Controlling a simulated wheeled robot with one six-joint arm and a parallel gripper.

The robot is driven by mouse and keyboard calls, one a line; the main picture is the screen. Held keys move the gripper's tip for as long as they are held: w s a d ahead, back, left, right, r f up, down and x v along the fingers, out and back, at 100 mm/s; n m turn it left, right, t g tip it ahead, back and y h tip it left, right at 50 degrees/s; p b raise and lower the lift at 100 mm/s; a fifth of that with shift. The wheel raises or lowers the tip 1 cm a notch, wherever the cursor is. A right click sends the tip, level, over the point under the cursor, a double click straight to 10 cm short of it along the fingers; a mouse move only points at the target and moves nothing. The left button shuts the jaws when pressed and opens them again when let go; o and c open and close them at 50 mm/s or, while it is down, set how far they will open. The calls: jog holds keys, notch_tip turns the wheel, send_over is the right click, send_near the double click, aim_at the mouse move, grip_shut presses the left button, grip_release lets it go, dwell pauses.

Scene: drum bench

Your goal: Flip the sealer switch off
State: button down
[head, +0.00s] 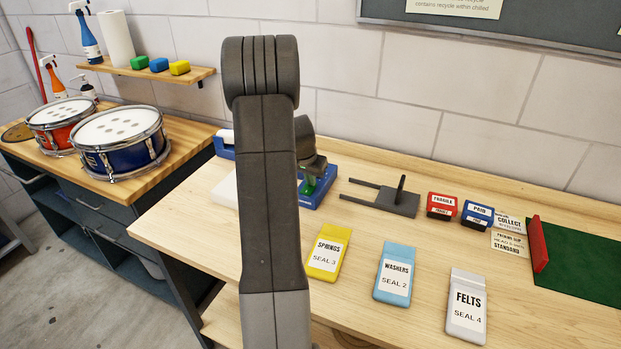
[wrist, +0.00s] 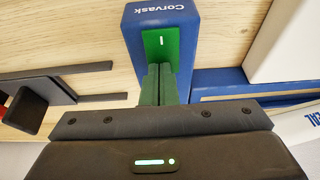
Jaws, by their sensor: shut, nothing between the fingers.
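The blue sealer (wrist: 142,12), marked Corvask, lies below my gripper in the wrist view. Its green switch (wrist: 160,42) bears a short white line; I cannot tell which way it is set. My gripper (wrist: 160,68) is shut and empty, its two dark green fingers side by side over the near edge of the switch. I cannot tell whether they touch it. In the head view my arm hides much of the sealer (head: 327,189), and the switch is mostly covered there.
A dark grey forked stand (head: 398,200) lies right of the sealer. Yellow (head: 327,252), blue (head: 397,272) and white (head: 466,307) labelled packets lie in front. Red (head: 441,206) and blue (head: 477,214) blocks stand further right. A white block (wrist: 288,40) sits close beside the sealer.

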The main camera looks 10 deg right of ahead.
aim_at(309, 191)
jog(key=shift+f+b, duration=0.25)
jog(key=shift+b, duration=0.2)
jog(key=shift+s+a+b, duration=0.4)
jog(key=shift+s+b, duration=0.05)
jog(key=shift+s, duration=0.2)
jog(key=shift+r, duration=0.1)
notch_tip(309, 191, up, 4)
jog(key=shift+s+r+p, duration=0.15)
jog(key=shift+p, duration=1)
jog(key=b+v, duration=0.2)
jog(key=v, duration=0.8)
jog(key=shift+a, duration=0.15)
